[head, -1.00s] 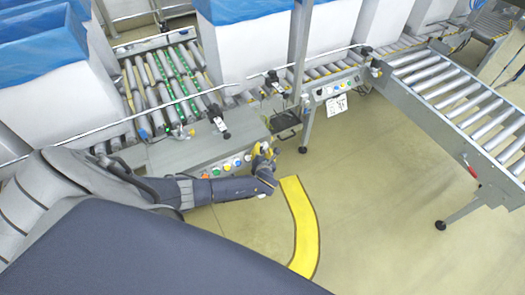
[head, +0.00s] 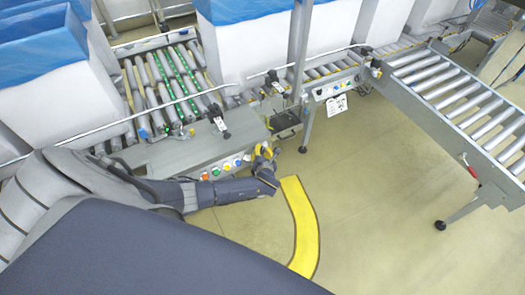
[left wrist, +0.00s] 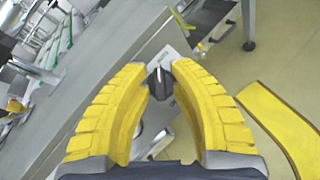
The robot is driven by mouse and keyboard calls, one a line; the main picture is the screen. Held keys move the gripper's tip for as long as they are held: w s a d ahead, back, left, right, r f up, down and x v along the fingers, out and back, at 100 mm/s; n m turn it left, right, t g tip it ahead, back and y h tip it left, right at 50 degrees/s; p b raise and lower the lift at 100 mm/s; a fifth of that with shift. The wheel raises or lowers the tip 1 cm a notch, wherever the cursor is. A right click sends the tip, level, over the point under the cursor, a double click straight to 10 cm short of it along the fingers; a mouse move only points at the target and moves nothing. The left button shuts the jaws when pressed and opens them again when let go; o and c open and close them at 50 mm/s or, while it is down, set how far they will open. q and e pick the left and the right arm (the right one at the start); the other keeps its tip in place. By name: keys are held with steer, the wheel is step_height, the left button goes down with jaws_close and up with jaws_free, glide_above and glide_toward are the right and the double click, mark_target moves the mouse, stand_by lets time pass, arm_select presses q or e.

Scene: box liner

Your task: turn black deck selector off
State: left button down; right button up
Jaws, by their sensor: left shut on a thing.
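The black deck selector (left wrist: 161,78) is a dark knob with a light pointer mark, on the end of the grey machine's panel; it shows between my yellow fingertips in the left wrist view. My left gripper (left wrist: 160,70) is shut on it, one finger on each side. In the head view my left gripper (head: 265,153) is at the right end of the button row and hides the selector. My right gripper is in neither view.
Coloured buttons, including a green one (head: 215,171), line the panel beside my left arm. A roller conveyor (head: 455,90) stands at right. A white box (head: 240,45) stands behind the panel. A curved yellow floor strip (head: 303,225) lies on open floor.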

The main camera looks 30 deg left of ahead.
arm_select(q)
steer(key=n+g+y, duration=0.1)
steer(key=n, duration=0.2)
steer(key=n+y, duration=0.2)
steer(key=shift+n+g, duration=0.4)
steer(key=shift+a+n+g+y, duration=0.1)
steer(key=shift+n+g+y, duration=0.8)
steer(key=shift+n, duration=1)
steer(key=shift+r+n, duration=0.1)
steer(key=shift+n, duration=0.2)
steer(key=c, duration=1.5)
jaws_free()
steer(key=shift+s+d, duration=0.25)
steer(key=shift+d, duration=0.3)
steer(key=v, duration=1)
steer(key=shift+s+d+r, duration=0.1)
steer(key=shift+d+r, duration=0.1)
steer(key=shift+d, duration=0.2)
